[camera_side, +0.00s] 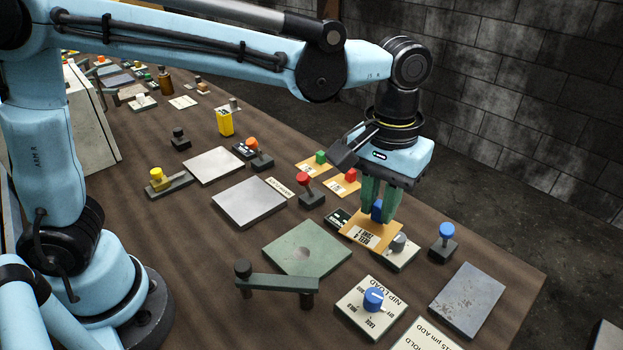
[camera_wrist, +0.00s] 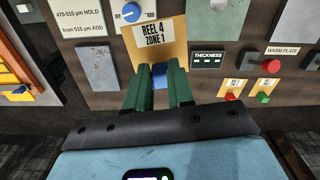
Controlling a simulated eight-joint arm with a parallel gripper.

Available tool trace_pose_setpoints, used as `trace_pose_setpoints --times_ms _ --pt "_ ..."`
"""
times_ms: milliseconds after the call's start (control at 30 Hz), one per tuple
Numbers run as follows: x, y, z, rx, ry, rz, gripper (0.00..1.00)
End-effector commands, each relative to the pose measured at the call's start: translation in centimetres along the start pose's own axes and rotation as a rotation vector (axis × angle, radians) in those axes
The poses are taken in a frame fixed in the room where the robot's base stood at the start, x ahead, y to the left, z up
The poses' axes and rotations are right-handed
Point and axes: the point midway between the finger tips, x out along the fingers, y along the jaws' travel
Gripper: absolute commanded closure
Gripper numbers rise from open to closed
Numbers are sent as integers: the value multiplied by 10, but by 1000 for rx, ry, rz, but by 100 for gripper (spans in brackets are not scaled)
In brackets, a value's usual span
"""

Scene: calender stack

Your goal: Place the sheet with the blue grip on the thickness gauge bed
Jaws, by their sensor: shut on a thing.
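My gripper (camera_side: 377,207) is shut on the blue grip (camera_side: 376,211) of an orange-yellow sheet (camera_side: 362,234) with a white label. In the wrist view the blue grip (camera_wrist: 159,77) sits between my green fingers, and the sheet (camera_wrist: 160,30) reads "REEL 4 ZONE 1". The sheet looks roughly level; I cannot tell how high it is above the table. A green square plate with a round centre mark, which looks like the thickness gauge bed (camera_side: 290,254), lies left of the sheet in the side view, bare on top. The dark "THICKNESS" display (camera_wrist: 207,59) is beside the sheet.
Sheets with a red grip (camera_side: 350,175) and a green grip (camera_side: 320,157) lie behind my gripper. A green bar on posts (camera_side: 277,283) stands along the green plate's near side. A grey knob (camera_side: 398,243), a blue button post (camera_side: 445,235) and the nip load dial (camera_side: 373,299) stand nearby.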

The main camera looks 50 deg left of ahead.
Motion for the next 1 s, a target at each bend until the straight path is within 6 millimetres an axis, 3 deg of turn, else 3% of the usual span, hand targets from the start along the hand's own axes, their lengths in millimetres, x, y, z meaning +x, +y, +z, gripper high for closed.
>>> trace_pose_setpoints --times_ms 100,300,533,733,1000 --pt "-2 -11 32 47 0 0 100" --pt "2 -29 75 111 0 0 100" --pt "9 -43 102 155 0 0 100" --pt "18 -53 96 157 0 0 100" --pt "52 -84 49 154 0 0 100"
